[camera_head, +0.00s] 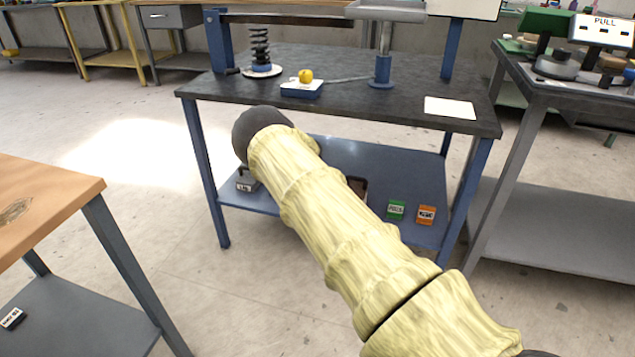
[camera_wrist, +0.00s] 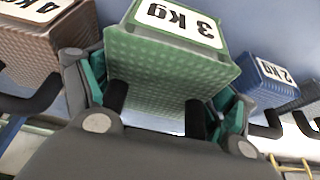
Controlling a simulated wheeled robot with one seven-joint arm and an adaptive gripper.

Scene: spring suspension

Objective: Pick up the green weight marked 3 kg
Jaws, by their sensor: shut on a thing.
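The green weight (camera_wrist: 165,70) fills the middle of the wrist view, its white label reading 3 kg upside down. My gripper (camera_wrist: 160,105) is shut on it, with teal-lined fingers at its left and right sides near its dark handle posts. Whether the weight touches the shelf cannot be told. A brown weight marked 4 kg (camera_wrist: 40,45) is to its left and a blue weight marked 2 kg (camera_wrist: 270,85) to its right, both apart from it. In the head view my arm hides the gripper and the held weight.
A dark-topped workbench (camera_head: 400,85) with a blue lower shelf (camera_head: 330,155) stands ahead. On the shelf are a small grey weight (camera_head: 246,181), a green block (camera_head: 396,209) and an orange block (camera_head: 426,214). A spring (camera_head: 260,48) stands on top. A wooden table (camera_head: 45,205) is at left.

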